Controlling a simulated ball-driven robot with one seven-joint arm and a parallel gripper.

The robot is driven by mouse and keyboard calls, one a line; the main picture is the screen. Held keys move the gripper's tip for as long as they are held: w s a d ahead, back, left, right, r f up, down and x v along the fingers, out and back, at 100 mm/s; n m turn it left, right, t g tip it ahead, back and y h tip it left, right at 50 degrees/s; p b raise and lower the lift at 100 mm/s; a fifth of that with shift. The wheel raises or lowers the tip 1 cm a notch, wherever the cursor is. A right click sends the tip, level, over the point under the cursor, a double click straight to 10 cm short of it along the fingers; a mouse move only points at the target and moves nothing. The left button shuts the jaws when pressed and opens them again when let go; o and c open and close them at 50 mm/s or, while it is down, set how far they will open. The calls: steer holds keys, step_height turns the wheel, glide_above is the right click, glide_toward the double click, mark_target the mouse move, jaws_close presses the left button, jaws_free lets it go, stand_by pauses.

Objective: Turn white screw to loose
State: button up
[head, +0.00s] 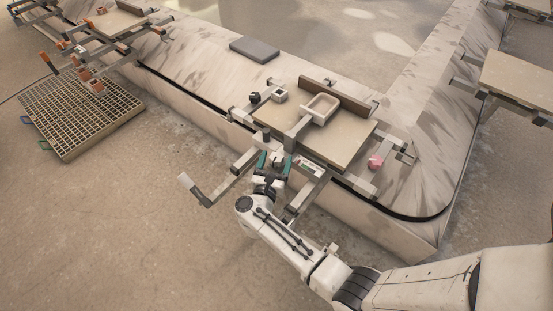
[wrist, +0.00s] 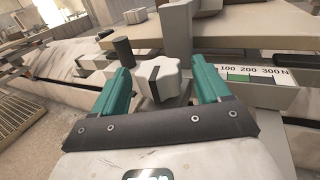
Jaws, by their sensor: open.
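The white screw (wrist: 158,78) is a lobed knob with a dark stripe across its face. In the wrist view it sits between the two teal fingers of my gripper (wrist: 158,92). The fingers are open, with a gap visible on each side of the knob. A scale (wrist: 252,74) marked 100, 200, 300 N with a green band is right of the knob. In the head view my gripper (head: 273,163) is at the front edge of the carousel fixture, and the knob is too small to make out there. The scale (head: 311,166) shows just right of my gripper.
The fixture's beige board (head: 345,150) carries a tray (head: 320,108). A dark cylindrical knob (wrist: 123,51) stands left of the white screw. Metal bars (head: 205,193) stick out toward the floor. A pink block (head: 375,162) is at the right. A grate (head: 80,115) lies on the floor at left.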

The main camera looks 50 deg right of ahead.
steer(key=shift+w+d, duration=0.2)
steer(key=shift+d, duration=0.25)
steer(key=c, duration=1)
steer(key=shift+o, duration=0.2)
